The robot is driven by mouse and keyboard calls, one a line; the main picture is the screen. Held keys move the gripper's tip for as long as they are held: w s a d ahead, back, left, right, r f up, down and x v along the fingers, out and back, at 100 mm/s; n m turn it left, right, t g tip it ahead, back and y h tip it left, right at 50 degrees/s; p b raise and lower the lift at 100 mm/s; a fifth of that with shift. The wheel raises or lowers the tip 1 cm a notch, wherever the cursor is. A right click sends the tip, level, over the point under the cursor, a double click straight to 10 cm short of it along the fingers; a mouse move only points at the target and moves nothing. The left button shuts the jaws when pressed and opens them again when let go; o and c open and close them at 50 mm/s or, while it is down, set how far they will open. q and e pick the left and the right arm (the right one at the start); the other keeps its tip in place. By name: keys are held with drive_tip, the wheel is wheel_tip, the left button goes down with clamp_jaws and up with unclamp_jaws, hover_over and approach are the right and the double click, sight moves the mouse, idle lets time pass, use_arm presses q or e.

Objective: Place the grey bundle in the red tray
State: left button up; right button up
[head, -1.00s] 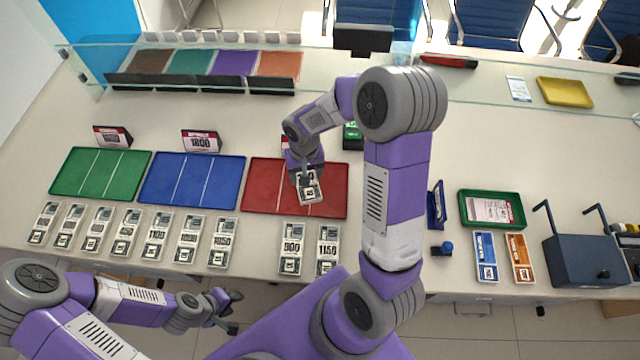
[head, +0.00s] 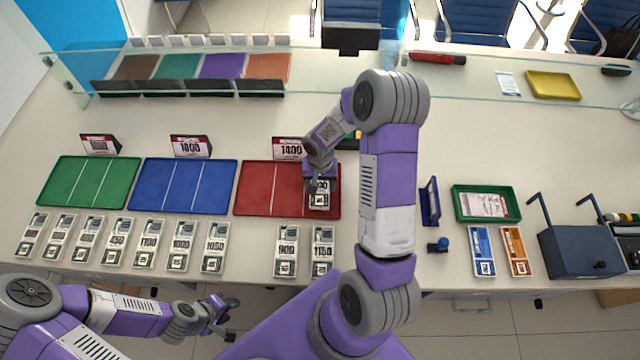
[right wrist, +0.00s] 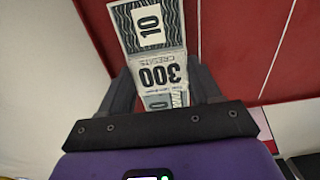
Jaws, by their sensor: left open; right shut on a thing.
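My right gripper (head: 319,187) is shut on the grey bundle (head: 320,201), a pale banknote bundle with dark grey print. In the right wrist view the bundle (right wrist: 150,52) shows "10" and "300" between the fingers (right wrist: 155,95). The bundle is over the right compartment of the red tray (head: 254,188), roughly lined up with its dividers. I cannot tell whether it touches the tray floor. The tray's red floor (right wrist: 240,45) and white divider lines also show in the wrist view. My left gripper (head: 229,318) is open and empty, in front of the counter's near edge.
Blue (head: 188,185) and green (head: 90,183) trays stand left of the red one. Several other bundles lie in a row in front of the trays. A sign reading 1400 (head: 288,148) stands behind the red tray. The other red compartments look empty.

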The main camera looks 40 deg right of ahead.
sight(320, 186)
drive_tip(key=shift+f, duration=0.3)
drive_tip(key=shift+f, duration=0.15)
drive_tip(key=o, duration=1.2)
drive_tip(key=shift+r, duration=0.55)
wheel_tip(320, 186, up, 11)
drive_tip(key=shift+r+p, duration=0.2)
drive_tip(key=shift+p, duration=0.95)
